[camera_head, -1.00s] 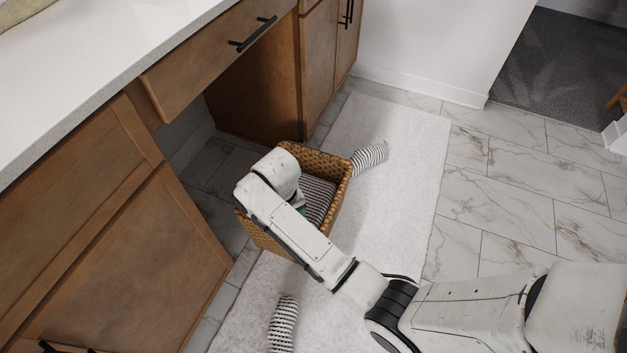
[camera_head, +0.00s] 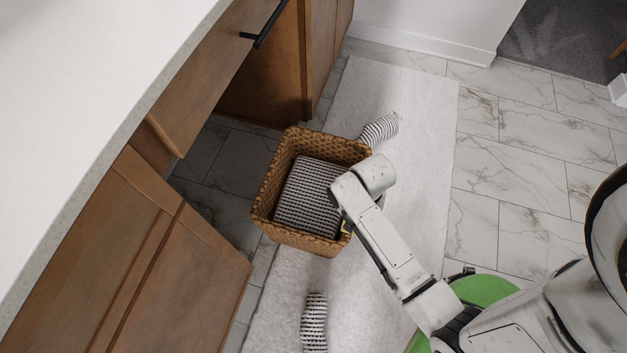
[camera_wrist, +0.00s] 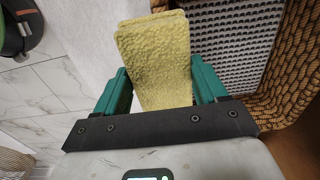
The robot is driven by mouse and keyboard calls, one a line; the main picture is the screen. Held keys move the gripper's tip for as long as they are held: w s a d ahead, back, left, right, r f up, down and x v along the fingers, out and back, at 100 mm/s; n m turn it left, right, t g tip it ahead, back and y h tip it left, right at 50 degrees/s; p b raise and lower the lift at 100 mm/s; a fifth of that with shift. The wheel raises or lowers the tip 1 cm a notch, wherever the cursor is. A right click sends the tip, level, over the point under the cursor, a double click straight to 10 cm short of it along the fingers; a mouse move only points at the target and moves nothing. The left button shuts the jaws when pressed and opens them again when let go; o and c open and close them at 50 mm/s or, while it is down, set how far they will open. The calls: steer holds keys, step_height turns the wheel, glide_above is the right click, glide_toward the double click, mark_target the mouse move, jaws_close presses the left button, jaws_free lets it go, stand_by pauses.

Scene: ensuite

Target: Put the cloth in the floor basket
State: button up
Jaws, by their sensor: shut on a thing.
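The wicker floor basket (camera_head: 264,199) stands on the white rug near the cabinets, open at the top. It also shows at the right of the wrist view (camera_wrist: 294,72). The yellow cloth (camera_wrist: 153,45) is held between the green fingers of my gripper (camera_wrist: 160,68), which is shut on it. In the wrist view the cloth overlaps the basket's edge. I cannot tell whether it touches the rim.
A black-and-white patterned textile (camera_head: 308,200) lies inside the basket. One striped roll (camera_head: 380,129) lies behind the basket and another (camera_head: 314,323) in front, both on the rug (camera_head: 409,116). Wooden cabinets (camera_head: 165,235) and a white counter (camera_head: 85,85) border the left. Tiled floor lies right.

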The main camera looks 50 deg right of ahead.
steer(key=w+d+f+b, duration=0.1)
steer(key=w+f+b, duration=0.1)
steer(key=w+f, duration=0.1)
steer(key=w+d+f+b, duration=0.2)
steer(key=w+f+b, duration=0.1)
steer(key=w, duration=0.1)
steer(key=w+d+f+b, duration=0.1)
steer(key=w+f+b, duration=0.1)
steer(key=w+f, duration=0.1)
steer(key=shift+w+d+b, duration=0.35)
steer(key=shift+w, duration=0.5)
steer(key=shift+w+d+f+b, duration=0.1)
steer(key=shift+w+f+b, duration=0.1)
steer(key=shift+f+b, duration=0.1)
steer(key=shift+w+f+b, duration=0.1)
steer(key=shift+f+b, duration=0.7)
steer(key=shift+f, duration=0.7)
steer(key=shift+f, duration=0.1)
steer(key=o, duration=1)
steer(key=shift+o, duration=0.2)
